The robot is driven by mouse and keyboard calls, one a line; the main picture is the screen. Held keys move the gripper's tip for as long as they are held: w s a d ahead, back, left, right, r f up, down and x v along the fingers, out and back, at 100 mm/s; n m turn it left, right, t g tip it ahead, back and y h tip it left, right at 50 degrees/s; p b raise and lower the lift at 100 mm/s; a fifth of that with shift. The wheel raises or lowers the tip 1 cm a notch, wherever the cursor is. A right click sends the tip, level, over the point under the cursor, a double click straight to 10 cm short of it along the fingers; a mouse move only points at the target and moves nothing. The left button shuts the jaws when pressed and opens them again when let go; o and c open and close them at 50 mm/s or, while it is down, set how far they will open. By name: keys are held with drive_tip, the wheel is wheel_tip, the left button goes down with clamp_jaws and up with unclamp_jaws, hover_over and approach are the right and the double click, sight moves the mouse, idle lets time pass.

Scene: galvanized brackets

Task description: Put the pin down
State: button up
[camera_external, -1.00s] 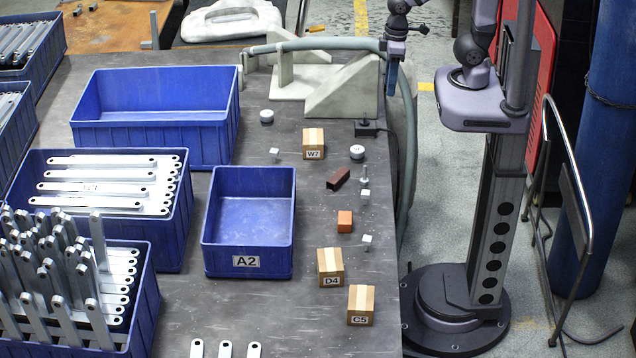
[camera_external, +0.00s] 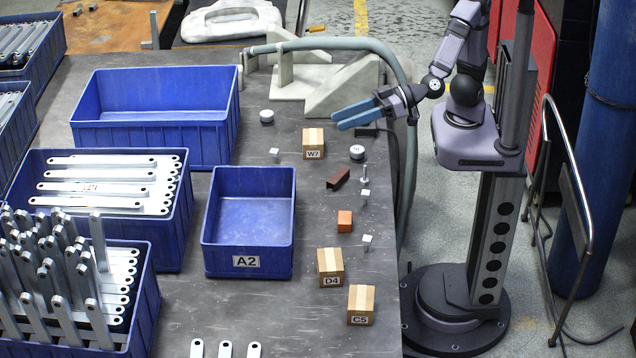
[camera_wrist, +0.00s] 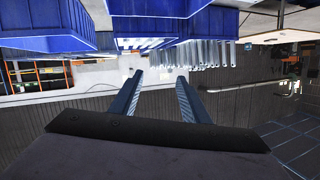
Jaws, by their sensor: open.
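A small silver pin (camera_external: 364,174) stands upright on the grey table near its right edge in the external view, below a round white-topped disc. Other small pale metal pieces stand nearby; I cannot tell if they are pins too. My gripper (camera_external: 340,119) is up and behind the pin, above the table by the pale stone blocks, its blue fingers pointing left. In the wrist view my gripper (camera_wrist: 159,77) shows two fingers apart with nothing between them. The pin cannot be made out in the wrist view.
Cardboard boxes W7 (camera_external: 313,144), D4 (camera_external: 330,267) and C5 (camera_external: 361,305) stand near the pin, with a dark red block (camera_external: 338,178) and an orange block (camera_external: 345,221). The blue bin A2 (camera_external: 205,240) is empty, left of them. Pale stone blocks (camera_external: 345,92) and a grey hose stand behind.

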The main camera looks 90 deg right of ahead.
sight(364, 198)
drive_tip(key=s+d+f+m+t+h+b, duration=0.3)
drive_tip(key=s+d+h+b, duration=0.35)
drive_tip(key=s, duration=0.25)
drive_tip(key=shift+h, duration=0.35)
drive_tip(key=f, duration=2.8)
drive_tip(key=shift+w+p, duration=0.2)
drive_tip(key=shift+p, duration=0.15)
drive_tip(key=shift+w+d+r+p, duration=0.1)
drive_tip(key=shift+w+d+p, duration=0.15)
drive_tip(key=shift+w, duration=0.75)
drive_tip(key=shift+w+d+f+p, duration=0.1)
drive_tip(key=shift+w+d, duration=0.2)
drive_tip(key=shift+w, duration=0.65)
drive_tip(key=shift+w+d+r+p, duration=0.1)
drive_tip(key=shift+w+d+p, duration=0.15)
drive_tip(key=shift+w, duration=1.4)
clamp_jaws()
